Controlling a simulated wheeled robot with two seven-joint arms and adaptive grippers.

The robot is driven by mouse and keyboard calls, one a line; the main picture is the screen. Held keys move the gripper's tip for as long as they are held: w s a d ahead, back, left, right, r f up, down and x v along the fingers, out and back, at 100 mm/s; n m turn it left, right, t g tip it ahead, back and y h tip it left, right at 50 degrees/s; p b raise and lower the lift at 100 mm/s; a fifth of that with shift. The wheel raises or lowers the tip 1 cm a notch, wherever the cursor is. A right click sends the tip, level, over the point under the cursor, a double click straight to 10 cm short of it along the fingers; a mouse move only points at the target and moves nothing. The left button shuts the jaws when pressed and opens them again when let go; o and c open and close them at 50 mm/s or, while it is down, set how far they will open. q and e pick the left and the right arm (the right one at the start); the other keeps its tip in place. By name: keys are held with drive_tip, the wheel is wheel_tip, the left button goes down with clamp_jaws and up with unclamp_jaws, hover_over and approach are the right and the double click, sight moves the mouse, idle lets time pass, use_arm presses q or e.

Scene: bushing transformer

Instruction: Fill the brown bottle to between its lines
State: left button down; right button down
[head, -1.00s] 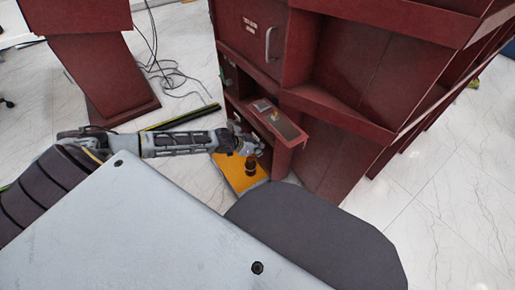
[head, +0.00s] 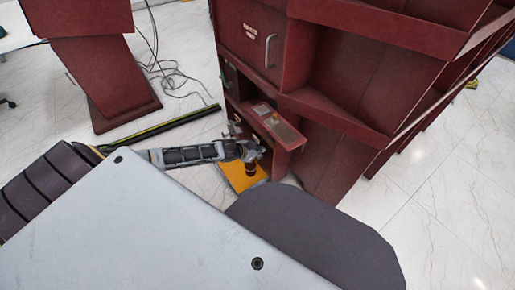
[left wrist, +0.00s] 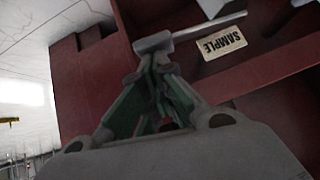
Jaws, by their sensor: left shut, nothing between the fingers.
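The brown bottle (head: 251,169) stands upright on an orange surface (head: 236,181) at the foot of the dark red transformer, below my left wrist. Its lines and fill level are too small to see. My left gripper (head: 236,128) is at the transformer's front, above and left of the bottle. In the left wrist view the left gripper (left wrist: 158,62) is shut and empty. Its fingertips are at a grey metal lever (left wrist: 153,42) beside a "SAMPLE" label (left wrist: 221,43); I cannot tell whether they touch it. My right gripper is out of view.
The transformer cabinet (head: 345,70) fills the upper right, with a red ledge (head: 283,132) jutting out beside my left gripper. Another red stand (head: 100,70) and loose black cables (head: 168,68) are at the upper left.

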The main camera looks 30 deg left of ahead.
use_arm(q)
drive_tip(key=shift+s+d+f+p, duration=0.1)
drive_tip(key=shift+d+f+p, duration=0.05)
drive_tip(key=shift+f+p, duration=0.2)
drive_tip(key=shift+f+m+t+y+p, duration=0.3)
drive_tip(key=shift+f+m+y, duration=0.15)
drive_tip(key=shift+y, duration=0.15)
drive_tip(key=shift+s+d+f, duration=0.1)
drive_tip(key=shift+f, duration=0.3)
drive_tip(key=shift+f+p, duration=0.3)
drive_tip(key=shift+p, duration=0.15)
drive_tip(key=shift+f, duration=0.2)
drive_tip(key=shift+s, duration=0.1)
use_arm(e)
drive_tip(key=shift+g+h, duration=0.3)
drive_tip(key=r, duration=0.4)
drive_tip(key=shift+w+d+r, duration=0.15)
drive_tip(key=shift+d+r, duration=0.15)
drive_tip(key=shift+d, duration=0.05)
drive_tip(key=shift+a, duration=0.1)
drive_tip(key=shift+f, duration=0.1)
